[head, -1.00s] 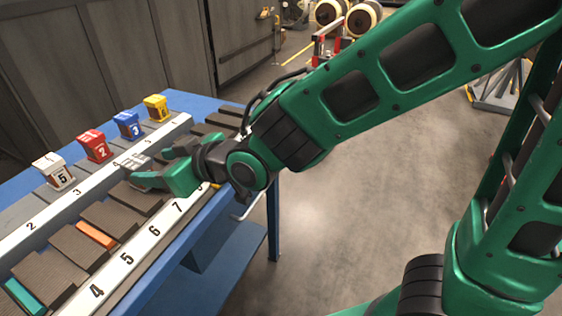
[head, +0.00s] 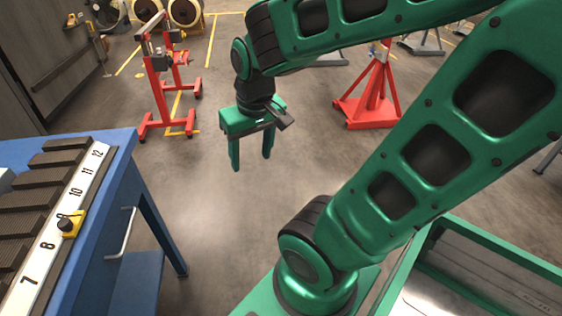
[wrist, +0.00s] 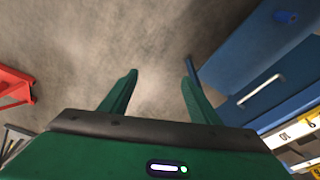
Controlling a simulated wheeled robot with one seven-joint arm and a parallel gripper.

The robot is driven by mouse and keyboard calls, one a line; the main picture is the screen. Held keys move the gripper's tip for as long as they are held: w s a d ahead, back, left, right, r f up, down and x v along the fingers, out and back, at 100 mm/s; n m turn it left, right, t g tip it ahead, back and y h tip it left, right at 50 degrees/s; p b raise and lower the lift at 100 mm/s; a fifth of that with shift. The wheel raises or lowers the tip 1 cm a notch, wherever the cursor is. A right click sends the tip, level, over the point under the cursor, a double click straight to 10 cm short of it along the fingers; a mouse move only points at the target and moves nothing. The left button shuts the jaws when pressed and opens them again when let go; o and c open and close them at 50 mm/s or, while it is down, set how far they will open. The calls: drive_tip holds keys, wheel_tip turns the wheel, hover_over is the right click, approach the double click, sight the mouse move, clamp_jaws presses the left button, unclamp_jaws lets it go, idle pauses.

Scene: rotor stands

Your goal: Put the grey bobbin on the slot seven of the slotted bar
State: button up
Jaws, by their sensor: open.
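The slotted bar's white number strip (head: 43,262) runs along the blue bench at the left of the head view. It shows 7 and several higher numbers, beside dark ribbed blocks with gaps between them. The number 7 is near the bottom left. A small part of a numbered strip (wrist: 306,127) shows at the right of the wrist view. My gripper (head: 251,160) is open and empty, pointing down over the floor, to the right of the bench and apart from it. Its two fingers also show in the wrist view (wrist: 158,77) with only floor between them. No grey bobbin can be made out now.
A yellow piece with a black knob (head: 71,223) sits on the strip near 9. The blue bench (head: 122,160) has a handle on its side. Red stands (head: 160,85) (head: 372,95) are behind my gripper. Open floor lies between.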

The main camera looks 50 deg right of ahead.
drive_tip(key=s+d+m+g+y, duration=0.1)
drive_tip(key=s+d+m+g, duration=0.1)
drive_tip(key=s, duration=0.7)
drive_tip(key=shift+s+d+r+m, duration=0.3)
drive_tip(key=shift+d+m, duration=0.3)
drive_tip(key=shift+w+f, duration=0.25)
drive_tip(key=shift+w, duration=0.45)
